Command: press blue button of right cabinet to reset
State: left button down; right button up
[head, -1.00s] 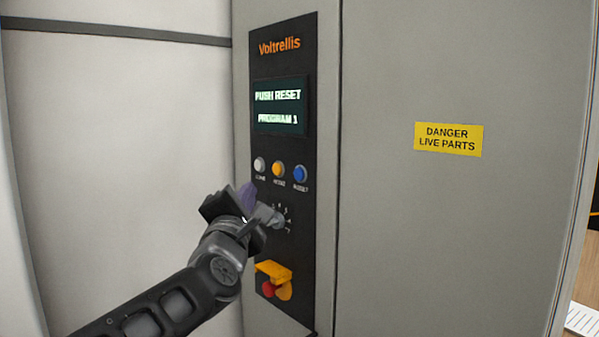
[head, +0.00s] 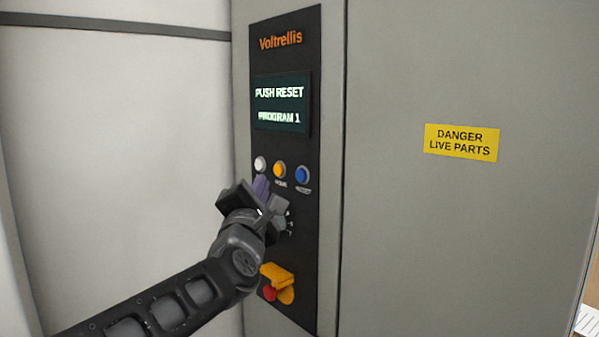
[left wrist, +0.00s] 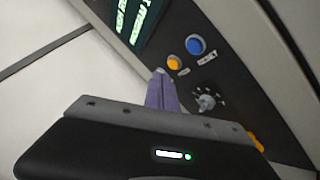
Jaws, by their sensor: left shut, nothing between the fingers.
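The blue button (head: 302,175) is at the right end of a row of buttons on the cabinet's black control panel (head: 285,50). It also shows in the left wrist view (left wrist: 195,45). The screen (head: 281,104) reads "PUSH RESET" and "PROGRAM 1". My left gripper (head: 262,186) is in front of the panel, below and left of the blue button. Its purple fingers are shut and hold nothing. In the left wrist view the fingertips (left wrist: 160,72) are below the yellow button and apart from the blue one. My right gripper is not in view.
A white button (head: 261,164) and a yellow button (head: 279,169) sit left of the blue one. A rotary knob (left wrist: 207,101) is below them. A red button (head: 270,293) under a yellow guard (head: 279,275) is lower. A yellow danger sign (head: 461,142) is at right.

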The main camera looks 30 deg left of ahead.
aim_at(301, 175)
pick_arm(q)
jog(key=w+d+p, duration=0.2)
jog(key=w, duration=0.4)
dwell(1.5)
jog(key=shift+w, duration=0.15)
dwell(0.4)
jog(key=shift+w, duration=0.35)
jog(key=shift+w+d, duration=0.2)
jog(key=shift+w, duration=0.15)
dwell(0.6)
dwell(0.4)
jog(key=shift+s+a+b, duration=0.2)
jog(key=shift+s+b, duration=0.45)
jog(key=shift+s, duration=0.1)
